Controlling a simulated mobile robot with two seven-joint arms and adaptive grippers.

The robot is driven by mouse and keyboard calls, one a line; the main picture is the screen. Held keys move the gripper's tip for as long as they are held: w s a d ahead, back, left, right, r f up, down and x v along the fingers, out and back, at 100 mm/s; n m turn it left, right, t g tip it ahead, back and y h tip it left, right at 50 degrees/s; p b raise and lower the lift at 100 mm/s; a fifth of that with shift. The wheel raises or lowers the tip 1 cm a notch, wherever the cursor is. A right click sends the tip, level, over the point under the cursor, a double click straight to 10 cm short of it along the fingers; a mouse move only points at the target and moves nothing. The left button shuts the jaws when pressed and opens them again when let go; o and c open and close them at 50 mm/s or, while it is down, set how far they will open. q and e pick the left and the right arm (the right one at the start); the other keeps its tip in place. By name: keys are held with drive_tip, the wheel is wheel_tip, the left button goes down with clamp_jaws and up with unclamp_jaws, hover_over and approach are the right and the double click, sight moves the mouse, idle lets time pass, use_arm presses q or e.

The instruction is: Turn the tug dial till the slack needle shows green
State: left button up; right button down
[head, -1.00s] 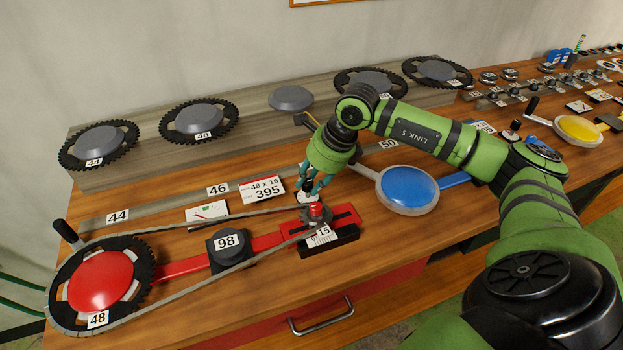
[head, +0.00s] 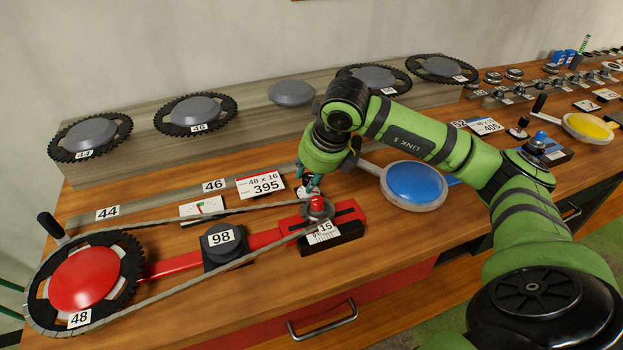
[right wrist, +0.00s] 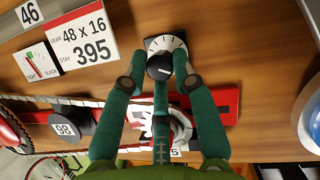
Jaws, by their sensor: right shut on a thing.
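The tug dial (right wrist: 160,66), a black knob on a white scale plate, stands on the bench beyond the red slide. My right gripper (right wrist: 158,78) reaches down from above, with its teal fingers shut on the knob. In the head view the right gripper (head: 309,184) mostly hides the dial. The slack gauge (right wrist: 38,66) is a white card marked TIGHT and SLACK, left of the dial; it also shows in the head view (head: 203,208). Its needle is too small to read surely against the coloured band. My left gripper is not in view.
A chain (head: 170,222) runs from the red-centred 48 chainring (head: 88,279) to the small sprocket (head: 317,207) on the red slide. A black block marked 98 (head: 223,256) stands between. A blue disc (head: 416,184) lies right of my gripper. The 395 card (head: 263,185) stands near the dial.

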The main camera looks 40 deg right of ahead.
drive_tip(key=shift+w+d+r+m, duration=0.15)
drive_tip(key=shift+w+r+m, duration=0.15)
drive_tip(key=shift+r+m, duration=0.15)
drive_tip(key=c, duration=1)
unclamp_jaws()
drive_tip(key=shift+c, duration=0.2)
drive_tip(key=shift+f, duration=0.25)
drive_tip(key=v, duration=1.2)
drive_tip(key=shift+a, duration=0.25)
